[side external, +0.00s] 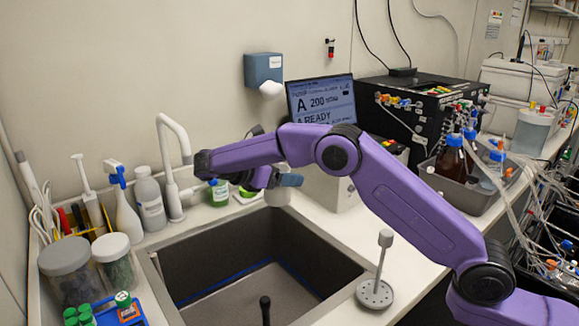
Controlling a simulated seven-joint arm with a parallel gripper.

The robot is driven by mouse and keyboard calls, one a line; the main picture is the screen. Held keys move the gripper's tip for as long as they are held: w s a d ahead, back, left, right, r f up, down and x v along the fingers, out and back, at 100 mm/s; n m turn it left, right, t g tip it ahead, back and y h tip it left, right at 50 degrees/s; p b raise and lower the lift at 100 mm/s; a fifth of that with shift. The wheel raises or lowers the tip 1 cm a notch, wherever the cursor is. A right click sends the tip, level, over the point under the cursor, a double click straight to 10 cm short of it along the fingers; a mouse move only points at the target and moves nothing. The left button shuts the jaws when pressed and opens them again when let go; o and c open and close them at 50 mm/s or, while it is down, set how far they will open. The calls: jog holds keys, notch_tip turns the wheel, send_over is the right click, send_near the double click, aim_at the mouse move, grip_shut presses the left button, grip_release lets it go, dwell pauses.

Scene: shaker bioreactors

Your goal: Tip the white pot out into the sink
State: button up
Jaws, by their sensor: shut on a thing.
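The sink (310,245) is a dark, deep basin set into the white bench, with a pale floor. My gripper (272,181) is above the sink's back edge, below the bent wrist of my purple arm. It is shut on a small pale thing, which looks like the white pot (278,197). The pot is small in the view and partly hidden by the gripper. I cannot tell its exact tilt or what is in it.
A white faucet (172,165) stands behind the sink, with bottles to its left. Lidded jars (68,270) and green-capped tubes stand at left. A grey stand with a rod (375,293) is right of the sink. A black post (265,308) rises in front.

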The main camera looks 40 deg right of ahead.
jog(key=shift+f+m+t, duration=0.5)
jog(key=shift+f+m, duration=0.2)
jog(key=shift+f, duration=7.45)
jog(key=s+r+m+t+h, duration=0.4)
jog(key=s+m+t, duration=0.2)
jog(key=m, duration=0.8)
jog(key=shift+s+r, duration=0.2)
